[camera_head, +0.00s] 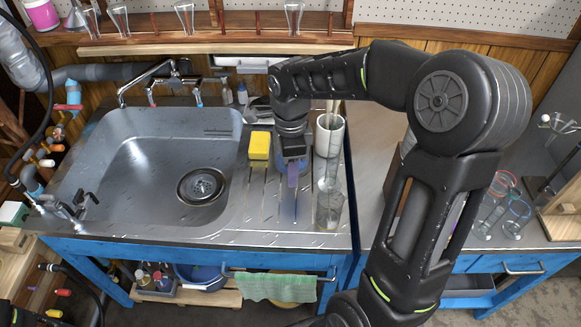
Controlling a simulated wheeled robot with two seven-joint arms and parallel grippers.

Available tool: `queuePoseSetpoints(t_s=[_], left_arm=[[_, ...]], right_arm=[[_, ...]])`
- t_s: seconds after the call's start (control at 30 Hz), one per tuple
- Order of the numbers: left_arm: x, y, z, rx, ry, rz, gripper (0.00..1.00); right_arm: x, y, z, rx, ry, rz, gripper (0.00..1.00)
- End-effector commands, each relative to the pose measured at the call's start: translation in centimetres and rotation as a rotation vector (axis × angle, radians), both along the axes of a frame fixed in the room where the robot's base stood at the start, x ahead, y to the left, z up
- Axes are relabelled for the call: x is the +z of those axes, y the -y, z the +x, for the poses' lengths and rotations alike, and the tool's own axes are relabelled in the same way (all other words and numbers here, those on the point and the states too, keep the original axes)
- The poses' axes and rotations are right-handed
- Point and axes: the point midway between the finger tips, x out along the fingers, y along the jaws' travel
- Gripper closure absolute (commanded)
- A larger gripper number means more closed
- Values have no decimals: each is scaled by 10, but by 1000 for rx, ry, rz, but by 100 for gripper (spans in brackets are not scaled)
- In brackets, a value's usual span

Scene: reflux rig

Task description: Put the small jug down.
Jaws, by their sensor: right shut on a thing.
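My right gripper (293,160) points down over the ribbed drainboard, to the right of the sink bowl. It is shut on a small bluish-purple thing (292,178), which I take to be the small jug. The gripper hides much of it, and I cannot tell whether its base touches the drainboard. The drainboard (262,215) is bare steel in front of it.
A yellow sponge (259,146) lies just left of the gripper. A white container (329,134) with rods and a clear glass beaker (329,210) stand close on the right. The sink bowl (130,190) is open at left. Several glass vessels (515,215) stand far right.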

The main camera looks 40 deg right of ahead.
Motion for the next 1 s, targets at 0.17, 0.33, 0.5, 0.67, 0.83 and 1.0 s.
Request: queuePoseSetpoints(t_s=[0.17,0.33,0.5,0.67,0.83,1.0], left_arm=[[0,0,0,0,0,0,43],[0,0,0,0,0,0,43],[0,0,0,0,0,0,43],[0,0,0,0,0,0,43],[0,0,0,0,0,0,43],[0,0,0,0,0,0,43]], right_arm=[[0,0,0,0,0,0,100],[0,0,0,0,0,0,100],[0,-1,2,24,0,0,100],[-1,-9,10,162,1,0,100],[-3,-27,27,487,0,1,100],[-5,-55,51,951,0,0,100]])
